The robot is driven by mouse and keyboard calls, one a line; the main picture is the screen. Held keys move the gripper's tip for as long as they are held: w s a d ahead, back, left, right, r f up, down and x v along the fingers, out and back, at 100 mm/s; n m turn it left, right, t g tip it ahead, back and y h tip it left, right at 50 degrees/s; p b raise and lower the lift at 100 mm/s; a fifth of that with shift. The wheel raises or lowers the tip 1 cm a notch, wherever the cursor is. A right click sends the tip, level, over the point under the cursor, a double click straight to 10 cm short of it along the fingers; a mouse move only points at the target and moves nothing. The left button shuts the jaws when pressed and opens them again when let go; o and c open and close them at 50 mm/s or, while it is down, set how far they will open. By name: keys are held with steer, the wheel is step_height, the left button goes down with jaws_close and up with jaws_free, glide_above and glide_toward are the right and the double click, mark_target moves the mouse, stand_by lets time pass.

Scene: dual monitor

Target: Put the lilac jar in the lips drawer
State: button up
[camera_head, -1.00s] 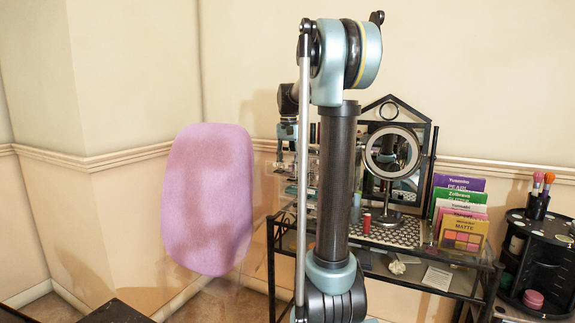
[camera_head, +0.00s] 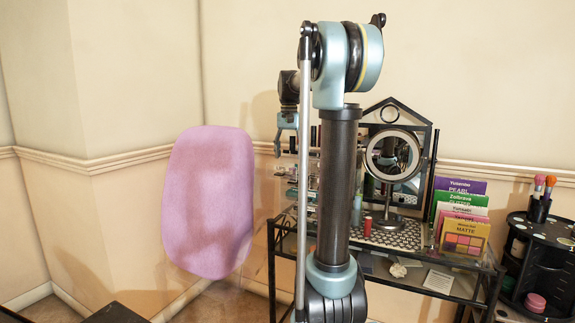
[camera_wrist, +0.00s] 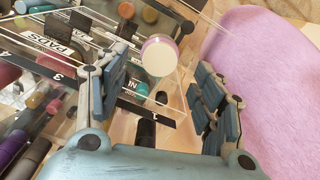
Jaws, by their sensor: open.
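A small round jar with a pale top and a lilac edge (camera_wrist: 158,57) shows in the wrist view, beyond and between my fingertips. My gripper (camera_wrist: 155,100) is open, with one finger on each side and nothing held between them. In the head view my gripper (camera_head: 285,146) hangs at the left end of the vanity table, partly behind my own arm. A clear organizer with labelled compartments (camera_wrist: 50,72) lies below; one label reads "PADS" and another is partly hidden by a finger. I cannot make out a "lips" label.
A lilac chair back (camera_head: 208,200) stands left of the table and fills the right of the wrist view. A round mirror (camera_head: 392,156), a red bottle (camera_head: 367,227) and upright makeup palettes (camera_head: 463,237) stand on the vanity. A black round organizer (camera_head: 540,262) is at far right.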

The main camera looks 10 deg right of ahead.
mark_target(289, 164)
step_height(289, 164, up, 7)
stand_by(0.3)
steer(key=s+f+n+t, duration=0.2)
steer(key=s+f+n, duration=0.2)
steer(key=s+f, duration=3.1)
steer(key=shift+s+a, duration=0.2)
steer(key=shift+a, duration=0.05)
steer(key=shift+f, duration=0.1)
steer(key=shift+w+f, duration=0.2)
steer(key=shift+w, duration=0.15)
